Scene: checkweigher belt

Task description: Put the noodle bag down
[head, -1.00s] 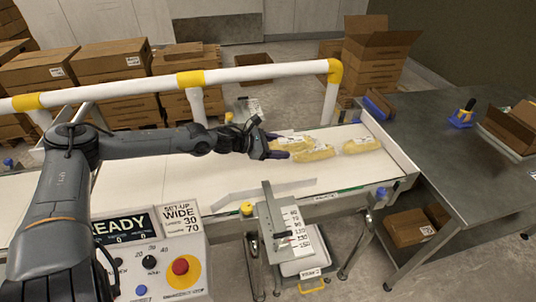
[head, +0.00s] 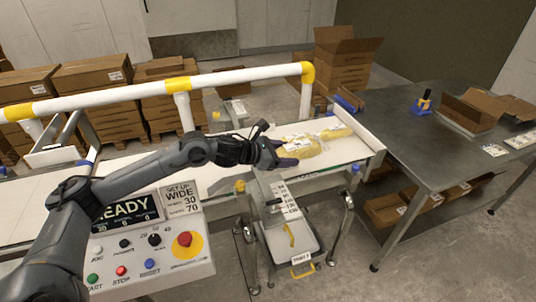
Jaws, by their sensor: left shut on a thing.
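My left gripper (head: 284,152) is over the far right part of the white belt (head: 222,172), shut on a yellow noodle bag (head: 302,147). The bag lies low at the belt surface, and the fingers cover its left end. I cannot tell whether it rests fully on the belt. Another yellow bag (head: 336,132) lies just beyond it to the right, close to the belt's end. A third bag seems to lie partly hidden behind the held one. My right gripper is not in view.
A white guard rail with yellow joints (head: 182,80) runs behind the belt. The control panel (head: 150,240) stands in front, below my left arm. A raised end plate (head: 358,128) closes the belt's right end. A grey steel table (head: 420,140) stands to the right, its near part clear.

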